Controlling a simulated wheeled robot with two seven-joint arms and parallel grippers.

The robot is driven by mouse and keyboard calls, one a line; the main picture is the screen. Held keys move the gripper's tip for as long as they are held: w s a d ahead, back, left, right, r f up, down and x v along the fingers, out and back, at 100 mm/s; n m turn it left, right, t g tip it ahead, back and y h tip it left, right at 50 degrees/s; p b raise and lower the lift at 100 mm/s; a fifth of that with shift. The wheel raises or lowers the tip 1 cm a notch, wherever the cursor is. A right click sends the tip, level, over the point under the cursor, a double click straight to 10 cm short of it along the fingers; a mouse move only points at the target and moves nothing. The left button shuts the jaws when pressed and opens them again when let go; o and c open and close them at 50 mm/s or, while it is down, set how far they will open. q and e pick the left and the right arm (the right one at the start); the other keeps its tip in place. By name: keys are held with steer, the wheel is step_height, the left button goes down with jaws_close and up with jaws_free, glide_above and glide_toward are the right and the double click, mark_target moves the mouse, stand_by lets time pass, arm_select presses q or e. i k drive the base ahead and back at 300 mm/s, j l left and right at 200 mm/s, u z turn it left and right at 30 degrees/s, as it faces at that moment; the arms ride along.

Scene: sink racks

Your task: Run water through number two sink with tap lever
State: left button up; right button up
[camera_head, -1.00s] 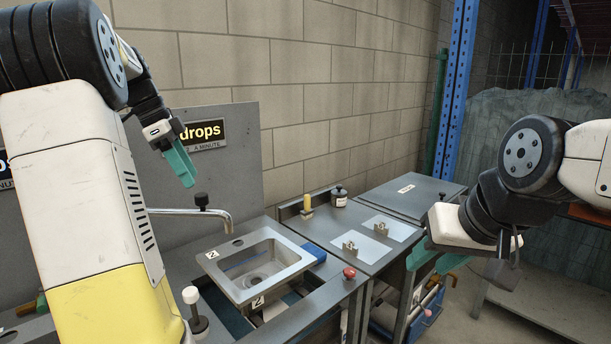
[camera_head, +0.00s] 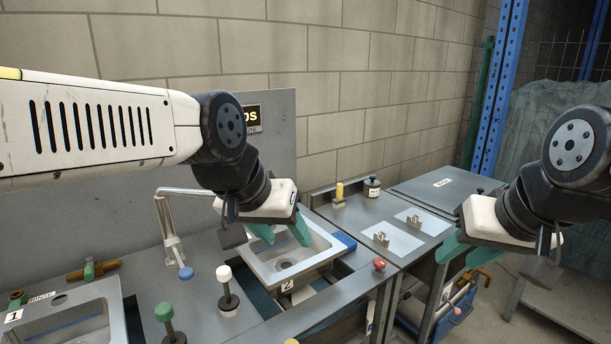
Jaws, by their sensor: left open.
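The number two sink (camera_head: 328,254) is a grey square basin with a "2" label on its near rim. A bent metal tap pipe (camera_head: 165,215) stands to its left, and its right end is hidden behind my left gripper. A small blue knob (camera_head: 186,273) shows by the pipe's base. A lever with a white knob (camera_head: 224,273) stands left of the sink. I cannot tell which is the tap lever. My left gripper (camera_head: 281,232) is open and empty above the sink, hiding its back part. My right gripper (camera_head: 464,252) is open and empty, right of the counter.
A green-knobbed lever (camera_head: 163,312) and the number one sink (camera_head: 55,320) are at the lower left. A red knob (camera_head: 379,264) is right of the sink. A yellow-topped post (camera_head: 339,192) and a dark jar (camera_head: 372,187) stand behind it. A grey panel backs the tap.

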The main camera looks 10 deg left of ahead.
mark_target(185, 273)
steer(key=u, duration=1.2)
